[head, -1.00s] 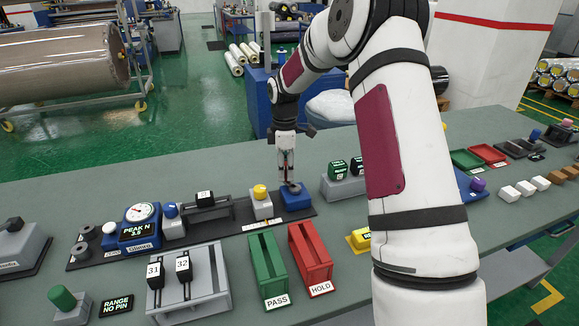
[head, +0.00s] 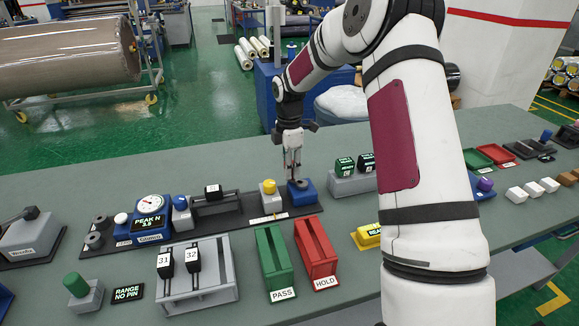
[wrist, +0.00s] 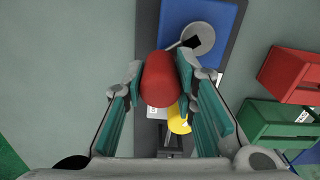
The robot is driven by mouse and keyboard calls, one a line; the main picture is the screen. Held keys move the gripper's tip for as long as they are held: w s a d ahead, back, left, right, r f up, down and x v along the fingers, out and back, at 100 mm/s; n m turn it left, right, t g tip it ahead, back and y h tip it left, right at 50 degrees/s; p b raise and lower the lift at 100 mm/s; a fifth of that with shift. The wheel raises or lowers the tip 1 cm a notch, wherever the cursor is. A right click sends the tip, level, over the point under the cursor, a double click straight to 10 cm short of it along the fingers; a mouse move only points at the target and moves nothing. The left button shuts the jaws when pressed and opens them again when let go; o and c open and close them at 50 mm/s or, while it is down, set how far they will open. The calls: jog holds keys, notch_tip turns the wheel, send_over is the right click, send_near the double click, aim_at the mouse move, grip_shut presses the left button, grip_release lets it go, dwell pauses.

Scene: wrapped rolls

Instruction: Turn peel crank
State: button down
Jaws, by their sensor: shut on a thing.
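In the wrist view the blue base (wrist: 205,18), the round grey hub (wrist: 198,38) and a red cylindrical handle (wrist: 160,80) show. My gripper (wrist: 160,70) is shut on the red handle, with one finger pad on each side of it. In the head view my gripper (head: 293,170) points down just above the crank block, and the handle is mostly hidden between the fingers.
A yellow-topped knob (head: 268,187) stands just left of the crank. A PEAK N gauge (head: 150,222) is farther left. Green PASS (head: 273,262) and red HOLD (head: 316,252) trays lie in front. Black READY blocks (head: 345,166) stand to the right.

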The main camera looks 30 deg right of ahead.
jog(key=c, duration=1.3)
grip_release()
notch_tip(320, 180, up, 12)
jog(key=shift+f, duration=0.15)
